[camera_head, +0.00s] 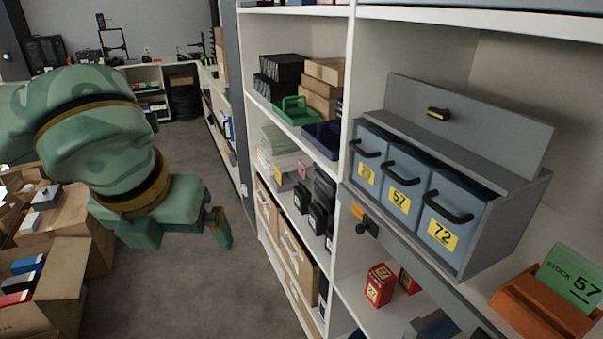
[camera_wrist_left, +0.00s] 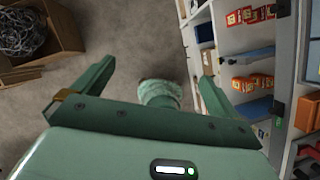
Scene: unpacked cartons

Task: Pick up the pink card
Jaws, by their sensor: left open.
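A small pink patch (camera_head: 302,168) shows on a middle shelf in the head view, among clear boxes; it is too small to tell whether it is the pink card. My left gripper (camera_head: 219,234) hangs in the air over the aisle, left of the shelving and apart from it. In the left wrist view the left gripper (camera_wrist_left: 155,76) is open, with nothing between its fingers. No pink card can be made out in the wrist view. My right gripper is in neither view.
A grey cabinet (camera_head: 520,237) with blue numbered drawers stands on the right shelf. A green card (camera_head: 572,280) stands in an orange holder (camera_head: 530,310). Red boxes (camera_head: 380,284) sit below. Open cartons (camera_head: 70,285) stand at left; the grey floor (camera_head: 190,290) between is clear.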

